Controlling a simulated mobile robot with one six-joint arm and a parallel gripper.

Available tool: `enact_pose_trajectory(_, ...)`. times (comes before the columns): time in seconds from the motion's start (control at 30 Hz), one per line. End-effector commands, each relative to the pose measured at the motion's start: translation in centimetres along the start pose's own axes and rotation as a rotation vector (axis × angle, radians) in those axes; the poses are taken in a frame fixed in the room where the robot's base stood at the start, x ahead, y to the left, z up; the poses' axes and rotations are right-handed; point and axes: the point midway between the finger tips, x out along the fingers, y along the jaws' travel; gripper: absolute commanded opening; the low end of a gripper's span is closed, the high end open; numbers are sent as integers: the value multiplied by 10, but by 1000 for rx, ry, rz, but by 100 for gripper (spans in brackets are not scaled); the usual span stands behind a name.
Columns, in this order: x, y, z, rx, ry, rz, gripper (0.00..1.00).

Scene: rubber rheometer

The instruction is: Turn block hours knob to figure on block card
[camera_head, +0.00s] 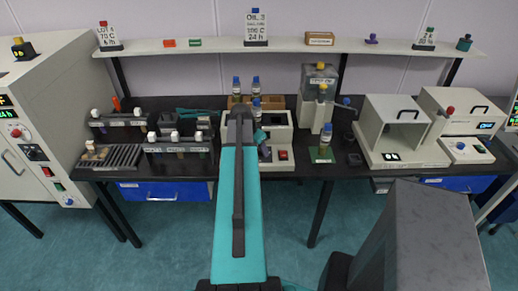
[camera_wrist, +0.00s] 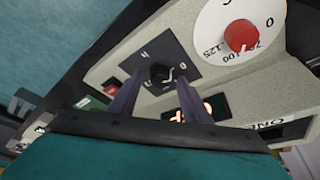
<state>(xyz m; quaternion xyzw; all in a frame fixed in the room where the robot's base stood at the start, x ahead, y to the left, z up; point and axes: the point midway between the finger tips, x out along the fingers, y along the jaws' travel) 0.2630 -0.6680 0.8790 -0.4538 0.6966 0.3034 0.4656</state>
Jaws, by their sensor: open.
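In the wrist view, a small black knob (camera_wrist: 160,73) sits on a dark square plate (camera_wrist: 178,54) with white marks, among them "h" and "0". The picture is tilted, and I cannot read the knob's setting. My gripper (camera_wrist: 159,80) is open, its two fingers either side of the knob; I cannot tell whether they touch it. A white card (camera_head: 256,28) on the shelf above reads "OIL 3", "100 C", "24 h".
A red knob (camera_wrist: 240,36) on a white dial is close right of the black knob. A red lit display (camera_wrist: 192,110) is near the right finger. Bottles (camera_head: 237,84) stand behind the unit, and a dispenser (camera_head: 317,95) stands to its right. Racks (camera_head: 178,145) are left.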

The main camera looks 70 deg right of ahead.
Motion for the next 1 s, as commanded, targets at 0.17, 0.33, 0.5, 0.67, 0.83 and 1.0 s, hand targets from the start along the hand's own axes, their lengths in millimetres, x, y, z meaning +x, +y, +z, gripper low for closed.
enact_pose_trajectory(0.17,0,0,0,0,0,0,42)
enact_pose_trajectory(0.33,0,0,0,0,0,0,13)
enact_pose_trajectory(0.5,0,0,0,0,0,0,3)
enact_pose_trajectory(0.67,0,-1,0,11,1,5,3)
enact_pose_trajectory(0.83,1,-2,0,50,1,21,3)
enact_pose_trajectory(1.0,2,-3,0,124,1,51,3)
